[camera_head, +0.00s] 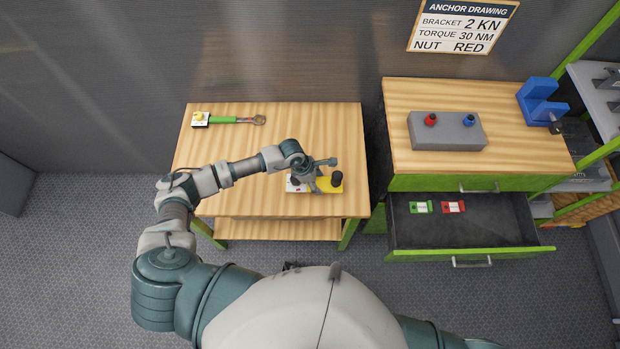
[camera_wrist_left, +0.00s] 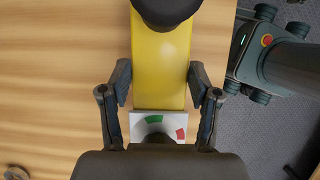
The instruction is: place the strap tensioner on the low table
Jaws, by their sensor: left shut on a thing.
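The strap tensioner (camera_head: 331,186) is a yellow body with a black knob and a white plate with green and red marks. It lies at the front right of the low wooden table (camera_head: 240,150). My left gripper (camera_head: 318,183) is over its middle. In the left wrist view the fingers of my left gripper (camera_wrist_left: 160,100) stand on both sides of the yellow body of the tensioner (camera_wrist_left: 160,60), shut on it. Whether it rests on the tabletop or is just above it is hard to tell. My right gripper is out of view.
To the right, a cabinet (camera_head: 400,160) has an open drawer (camera_head: 480,230) with a green and a red piece. A grey box (camera_head: 446,136) and a blue vise (camera_head: 540,101) stand on top. The tabletop's middle back is clear.

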